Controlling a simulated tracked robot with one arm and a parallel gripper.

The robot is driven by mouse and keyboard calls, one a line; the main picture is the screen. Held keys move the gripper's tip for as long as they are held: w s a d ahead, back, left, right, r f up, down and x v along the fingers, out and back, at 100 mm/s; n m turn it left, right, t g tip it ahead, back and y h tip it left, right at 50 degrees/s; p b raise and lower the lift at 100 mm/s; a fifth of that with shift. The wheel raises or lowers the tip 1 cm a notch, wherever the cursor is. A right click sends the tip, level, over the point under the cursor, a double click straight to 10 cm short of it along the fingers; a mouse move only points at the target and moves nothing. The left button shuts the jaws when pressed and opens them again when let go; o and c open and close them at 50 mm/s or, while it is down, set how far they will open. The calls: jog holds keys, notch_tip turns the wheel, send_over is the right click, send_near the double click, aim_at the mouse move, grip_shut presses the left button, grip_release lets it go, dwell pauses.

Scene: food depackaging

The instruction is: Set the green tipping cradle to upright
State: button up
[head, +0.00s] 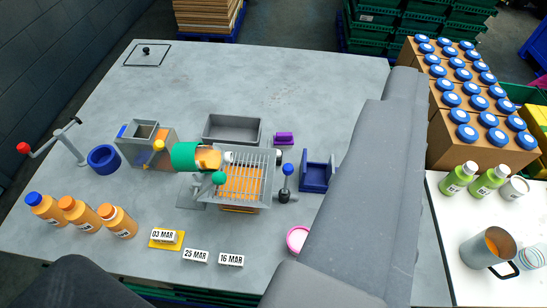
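The green tipping cradle (187,156) is near the middle left of the table. It lies on its side, and an orange bottle (208,158) sticks out of its right end, lying about level, over the left edge of a grey grate (245,165). A green ball knob (219,178) is just below and right of the cradle; its link to the cradle is unclear. Orange shows beneath the grate's bars. My gripper is not seen; my grey arm links cover the right middle and bottom of the view.
Three orange bottles (77,214), a red-knobbed crank (23,147) and a blue ring (103,158) stand left. A grey bin (232,129) is behind the grate; a blue holder (317,175) and blue-knobbed lever (287,170) stand right. Date cards (196,256) lie in front. The table's back is mostly clear.

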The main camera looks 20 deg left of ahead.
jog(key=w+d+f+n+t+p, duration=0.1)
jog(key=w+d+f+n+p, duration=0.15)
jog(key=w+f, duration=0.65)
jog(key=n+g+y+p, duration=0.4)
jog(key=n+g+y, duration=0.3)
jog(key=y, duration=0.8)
send_near(221, 184)
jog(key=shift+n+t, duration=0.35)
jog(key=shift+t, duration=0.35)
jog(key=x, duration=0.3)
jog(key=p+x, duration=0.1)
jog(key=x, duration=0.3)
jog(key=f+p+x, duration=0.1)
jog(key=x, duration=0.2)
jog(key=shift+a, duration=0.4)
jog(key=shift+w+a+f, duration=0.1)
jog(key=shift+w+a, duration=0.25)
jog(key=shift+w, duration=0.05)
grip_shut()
